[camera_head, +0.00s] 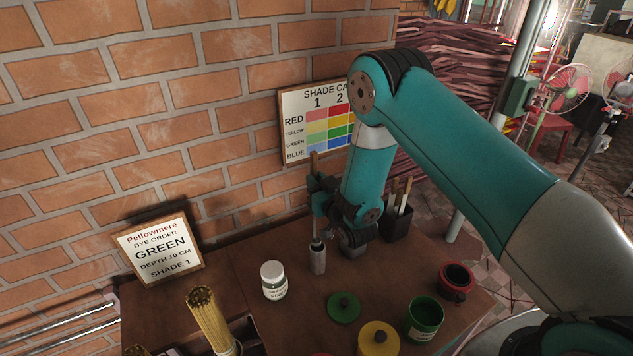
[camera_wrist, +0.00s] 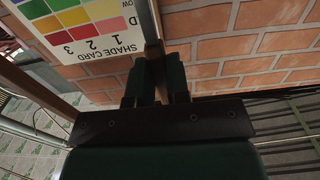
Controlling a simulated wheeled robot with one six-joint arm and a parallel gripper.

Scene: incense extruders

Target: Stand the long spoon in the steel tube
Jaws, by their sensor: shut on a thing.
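The long spoon (camera_head: 314,228) is upright in my gripper (camera_head: 319,194), which is shut on its thin shaft. Its top end sticks up above the jaws. In the wrist view the shaft (camera_wrist: 153,28) runs between the two dark fingers (camera_wrist: 158,82). The steel tube (camera_head: 318,262) stands upright on the table below my gripper, its dark mouth facing up. The spoon's lower end is at or just over the tube's mouth; I cannot tell if it is inside. The tube is out of the wrist view.
A white labelled jar (camera_head: 274,281) stands left of the tube. A dark holder (camera_head: 397,224) with several sticks is to the right. A green lid (camera_head: 343,307), yellow lid (camera_head: 379,338), green pot (camera_head: 424,318) and red-and-black pot (camera_head: 457,282) are in front. The brick wall (camera_head: 230,120) is close behind.

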